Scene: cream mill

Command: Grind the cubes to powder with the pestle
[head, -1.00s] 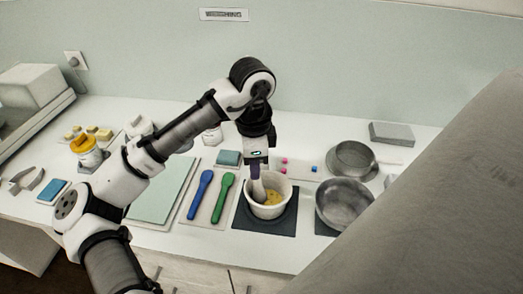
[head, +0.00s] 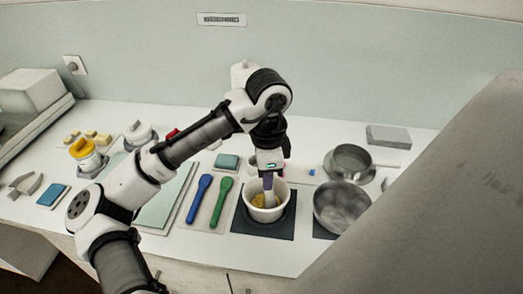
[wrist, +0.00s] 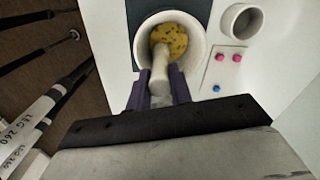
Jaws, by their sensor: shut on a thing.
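A white mortar (head: 283,200) stands on a dark square mat (head: 241,222) in the head view. It also shows at the top of the wrist view (wrist: 199,45). Yellow material with darker specks (wrist: 172,36) lies in its bowl; whether it is cubes or powder I cannot tell for sure. My gripper (wrist: 160,98) is shut on the pale pestle (wrist: 160,68), with a purple finger on each side. The pestle reaches down into the mortar, its lower end at the yellow material. In the head view my gripper (head: 268,178) is right above the bowl.
A blue spatula (head: 197,200) and a green spatula (head: 220,203) lie left of the mortar. Metal bowls (head: 342,208) stand close on its right. A small plate with pink and blue buttons (wrist: 228,68) and a white cup (wrist: 242,20) are nearby.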

